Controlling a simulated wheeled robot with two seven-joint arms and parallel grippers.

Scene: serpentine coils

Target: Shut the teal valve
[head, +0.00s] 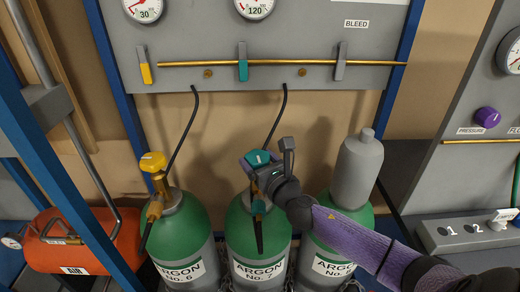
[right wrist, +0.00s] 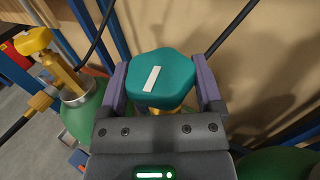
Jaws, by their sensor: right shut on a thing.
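The teal valve knob (head: 257,157) tops the middle cylinder, labelled ARGON No. 7 (head: 259,250). It also shows in the right wrist view (right wrist: 160,80) as a rounded, many-sided knob with a tilted white bar mark on top. My right gripper (head: 260,163) is shut on the knob, with one purple finger on each side of it. The knob sits on its brass stem, mostly hidden below my gripper. A teal-handled lever (head: 243,69) on the panel pipe above hangs crosswise to the brass pipe. My left gripper is not in view.
A yellow-knobbed cylinder, ARGON No. 6 (head: 180,235), stands at left; a capped grey-topped cylinder (head: 357,170) stands close at right. Black hoses rise to the panel (head: 190,40). A red air tank (head: 75,240) lies far left, behind a blue post (head: 60,170).

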